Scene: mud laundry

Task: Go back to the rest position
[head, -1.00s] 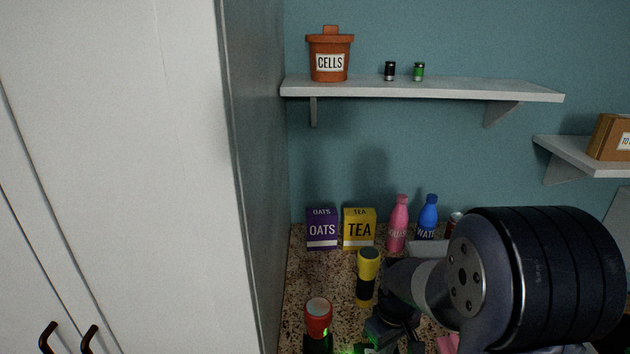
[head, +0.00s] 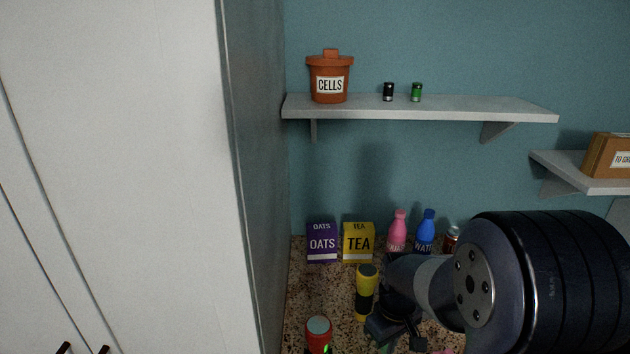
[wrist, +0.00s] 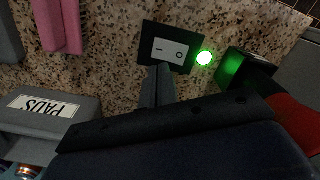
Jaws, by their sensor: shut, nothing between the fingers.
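My gripper shows in the wrist view (wrist: 157,86), with its two dark fingers together and nothing between them. Its tips are over or beside a black plate with a white rocker switch (wrist: 172,50) on the speckled counter; I cannot tell whether they touch. A round green light (wrist: 204,58) glows right of the switch.
A red torch (head: 318,330) and a yellow torch (head: 366,292) stand near my arm. Behind are an oats box (head: 322,243), a tea box (head: 358,242), a pink bottle (head: 397,231) and a blue bottle (head: 426,231). A white cabinet (head: 120,180) bounds the left.

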